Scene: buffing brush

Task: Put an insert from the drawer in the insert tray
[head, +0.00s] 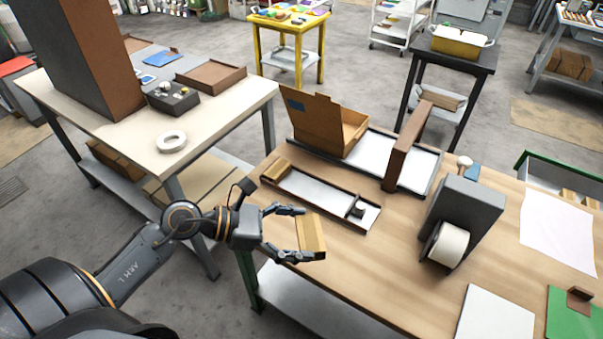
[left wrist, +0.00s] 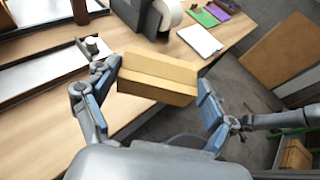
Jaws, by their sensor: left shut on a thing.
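My left gripper (head: 303,233) is shut on a tan, cardboard-coloured block (head: 314,236), held between its two fingers above the near left edge of the wooden bench. The left wrist view shows the block (left wrist: 158,77) lying across between the fingertips. A long, shallow tray (head: 312,190) with a dark rim and pale floor lies on the bench just beyond the gripper and may be the insert tray. A similar tan block (head: 275,169) is at its left end, and a small dark piece (head: 358,210) is at its right end. I cannot make out a drawer. My right gripper is not in view.
Behind the tray stand an open cardboard box (head: 327,124) and a brown upright panel (head: 405,148). A dark dispenser with a white roll (head: 446,245) stands to the right. White sheets (head: 497,316) lie further right. Bare bench top lies between tray and dispenser.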

